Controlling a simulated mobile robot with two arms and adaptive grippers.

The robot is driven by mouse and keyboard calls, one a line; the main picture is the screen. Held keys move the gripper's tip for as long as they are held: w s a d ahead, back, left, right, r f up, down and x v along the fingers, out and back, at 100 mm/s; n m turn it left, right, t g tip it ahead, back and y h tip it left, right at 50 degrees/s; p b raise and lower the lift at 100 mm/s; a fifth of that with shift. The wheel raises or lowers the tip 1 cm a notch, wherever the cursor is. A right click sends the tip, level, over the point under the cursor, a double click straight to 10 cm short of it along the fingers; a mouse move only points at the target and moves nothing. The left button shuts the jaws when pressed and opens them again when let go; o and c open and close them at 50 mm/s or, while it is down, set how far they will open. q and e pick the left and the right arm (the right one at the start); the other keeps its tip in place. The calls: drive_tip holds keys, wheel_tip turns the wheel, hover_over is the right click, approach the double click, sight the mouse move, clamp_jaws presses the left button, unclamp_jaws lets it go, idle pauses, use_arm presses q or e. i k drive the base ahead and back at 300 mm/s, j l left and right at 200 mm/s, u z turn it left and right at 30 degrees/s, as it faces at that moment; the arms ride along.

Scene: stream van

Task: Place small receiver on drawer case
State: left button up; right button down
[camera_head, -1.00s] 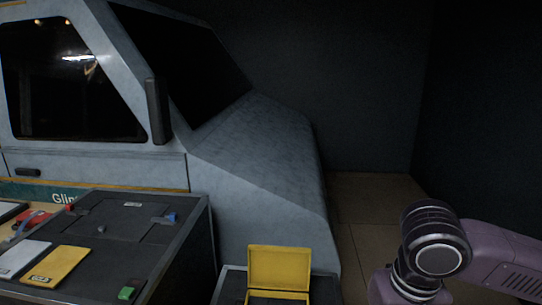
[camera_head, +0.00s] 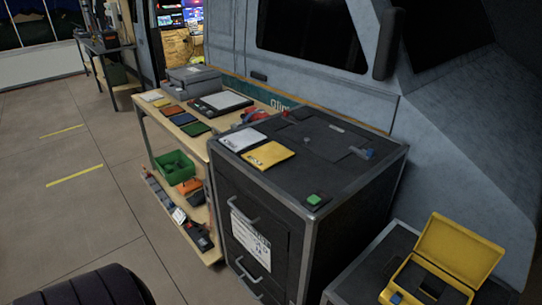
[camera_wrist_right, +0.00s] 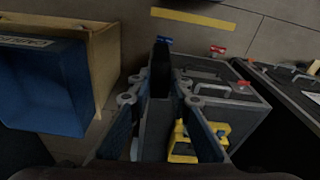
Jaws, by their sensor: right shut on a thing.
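The black drawer case (camera_head: 345,215) with grey metal edges stands in the middle of the head view, its drawer handles facing front left. A white card (camera_head: 242,139), a yellow card (camera_head: 268,155) and a small green-topped piece (camera_head: 314,199) are on its top. In the right wrist view my right gripper (camera_wrist_right: 160,95) is shut on a dark, narrow upright thing (camera_wrist_right: 159,72), probably the small receiver. Its lower part is hidden between the fingers. The left gripper is in neither view.
An open yellow box (camera_head: 462,250) sits on a lower dark case at the right. A wooden shelf table (camera_head: 205,150) with tablets and bins stands left of the drawer case. The van is behind. A blue-and-tan box (camera_wrist_right: 45,80) shows in the wrist view.

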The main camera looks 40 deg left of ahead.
sight(289, 167)
drive_tip(key=j+u, duration=0.1)
drive_tip(key=j, duration=1.3)
drive_tip(key=i, duration=0.05)
